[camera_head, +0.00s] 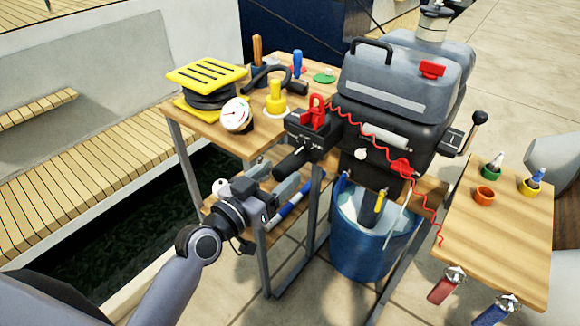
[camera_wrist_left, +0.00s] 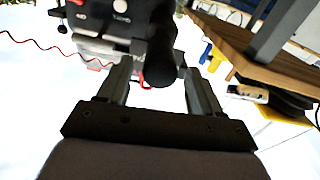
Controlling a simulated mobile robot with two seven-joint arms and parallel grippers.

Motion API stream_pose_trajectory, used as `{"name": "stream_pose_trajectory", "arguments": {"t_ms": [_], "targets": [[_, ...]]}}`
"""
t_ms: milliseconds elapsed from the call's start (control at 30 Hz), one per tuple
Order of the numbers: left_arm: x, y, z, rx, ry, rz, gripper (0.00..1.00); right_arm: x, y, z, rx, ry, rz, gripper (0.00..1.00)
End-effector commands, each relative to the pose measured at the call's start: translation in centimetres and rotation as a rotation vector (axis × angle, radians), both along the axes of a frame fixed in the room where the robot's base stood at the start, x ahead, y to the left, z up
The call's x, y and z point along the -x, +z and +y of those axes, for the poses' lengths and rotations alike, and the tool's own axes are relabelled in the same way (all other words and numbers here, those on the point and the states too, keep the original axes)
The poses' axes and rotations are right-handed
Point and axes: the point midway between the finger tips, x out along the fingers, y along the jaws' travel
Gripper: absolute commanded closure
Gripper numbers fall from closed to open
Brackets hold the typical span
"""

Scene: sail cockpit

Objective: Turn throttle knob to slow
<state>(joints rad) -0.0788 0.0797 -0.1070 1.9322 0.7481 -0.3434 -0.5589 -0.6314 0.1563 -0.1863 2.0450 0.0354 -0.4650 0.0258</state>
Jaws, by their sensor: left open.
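The outboard motor (camera_head: 395,115) has a black tiller box (camera_head: 313,138) on its left side. A black cylindrical throttle knob (camera_head: 292,164) sticks out from it toward the lower left. My left gripper (camera_head: 276,180) is open, just below and in front of the knob. In the left wrist view the knob (camera_wrist_left: 161,50) shows between the two spread fingers, with a gap on each side and no clear contact. Any speed marks on the knob are too small to read. My right gripper is in neither view.
A wooden table (camera_head: 185,122) with a gauge (camera_head: 237,115), yellow-topped stack (camera_head: 208,75) and tools stands behind my left gripper. A red coiled cord (camera_head: 360,140) crosses the motor front. A blue bucket (camera_head: 365,250) stands below. A small wooden table (camera_head: 510,235) is at right.

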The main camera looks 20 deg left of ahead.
Motion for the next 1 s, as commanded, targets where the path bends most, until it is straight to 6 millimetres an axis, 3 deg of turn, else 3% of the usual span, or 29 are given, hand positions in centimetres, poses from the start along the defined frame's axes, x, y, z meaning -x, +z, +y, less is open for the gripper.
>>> {"name": "stream_pose_trajectory", "arguments": {"t_ms": [300,633,667,800,833,1000], "targets": [[-3.2,0.0,-1.1,0.001,0.001,0.001,0.35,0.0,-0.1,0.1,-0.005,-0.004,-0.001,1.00],[-3.5,0.0,-1.3,0.000,0.000,0.001,0.35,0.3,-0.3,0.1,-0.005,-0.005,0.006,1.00],[-3.5,0.0,-1.3,0.000,0.000,0.001,0.38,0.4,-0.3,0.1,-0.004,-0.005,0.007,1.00],[-3.5,-0.1,-1.3,-0.001,0.000,0.002,0.84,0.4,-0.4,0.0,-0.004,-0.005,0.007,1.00],[-3.5,-0.1,-1.3,-0.001,0.000,0.002,0.90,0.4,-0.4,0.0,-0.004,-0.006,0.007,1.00],[-3.5,0.0,-1.3,0.002,0.000,0.003,0.90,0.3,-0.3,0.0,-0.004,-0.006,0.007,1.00]]}}
